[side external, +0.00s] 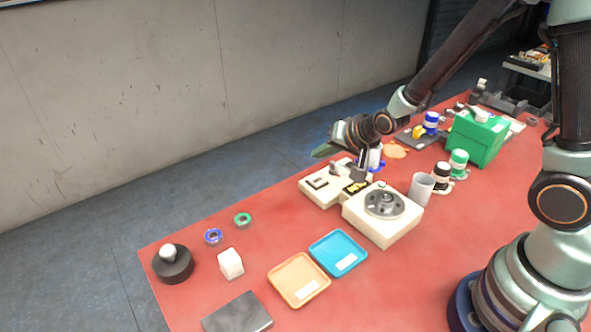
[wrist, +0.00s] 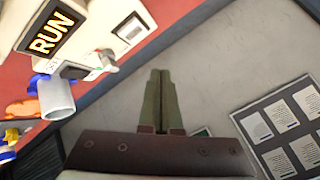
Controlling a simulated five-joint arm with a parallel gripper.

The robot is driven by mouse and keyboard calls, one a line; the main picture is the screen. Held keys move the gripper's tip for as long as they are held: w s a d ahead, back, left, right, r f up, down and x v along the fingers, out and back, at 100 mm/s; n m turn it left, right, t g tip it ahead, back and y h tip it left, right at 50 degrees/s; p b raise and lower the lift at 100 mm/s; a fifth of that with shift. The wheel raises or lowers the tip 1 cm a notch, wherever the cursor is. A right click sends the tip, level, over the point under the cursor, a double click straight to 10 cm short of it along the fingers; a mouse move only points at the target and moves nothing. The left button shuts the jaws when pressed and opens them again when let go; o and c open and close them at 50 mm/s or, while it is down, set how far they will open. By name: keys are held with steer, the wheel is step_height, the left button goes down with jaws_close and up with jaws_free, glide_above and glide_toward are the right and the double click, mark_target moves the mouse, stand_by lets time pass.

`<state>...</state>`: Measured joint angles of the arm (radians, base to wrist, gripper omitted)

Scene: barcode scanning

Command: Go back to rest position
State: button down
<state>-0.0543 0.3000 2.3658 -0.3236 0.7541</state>
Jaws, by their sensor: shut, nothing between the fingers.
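My gripper (side external: 322,151) is over the far edge of the red table, above and behind the cream machine (side external: 319,188). Its green fingers point left, away from my base. In the wrist view my gripper (wrist: 160,72) has its two green fingers together with nothing between them. Behind them are the grey wall and the table's edge. The lit RUN sign (wrist: 54,33) shows on the machine at the upper left of the wrist view.
A cream box with a grey round top (side external: 382,228) stands near the gripper. A white cylinder with a blue base (wrist: 57,98) is close by. Orange (side external: 299,280) and blue (side external: 338,252) trays lie in front. A green box (side external: 478,137) stands at right. Air left of the fingers is clear.

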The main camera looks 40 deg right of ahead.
steer(key=shift+r, duration=0.4)
steer(key=s+d+r+n+g, duration=0.1)
steer(key=s+r+n, duration=0.3)
steer(key=s+r, duration=0.3)
steer(key=s+d+r+n+g, duration=0.1)
steer(key=s+r+n+g, duration=0.1)
steer(key=s+r+n, duration=0.2)
steer(key=s+r, duration=0.3)
steer(key=s, duration=0.2)
steer(key=shift+s+d+r+g, duration=0.25)
steer(key=shift+s+r+g, duration=0.05)
steer(key=shift+s, duration=0.05)
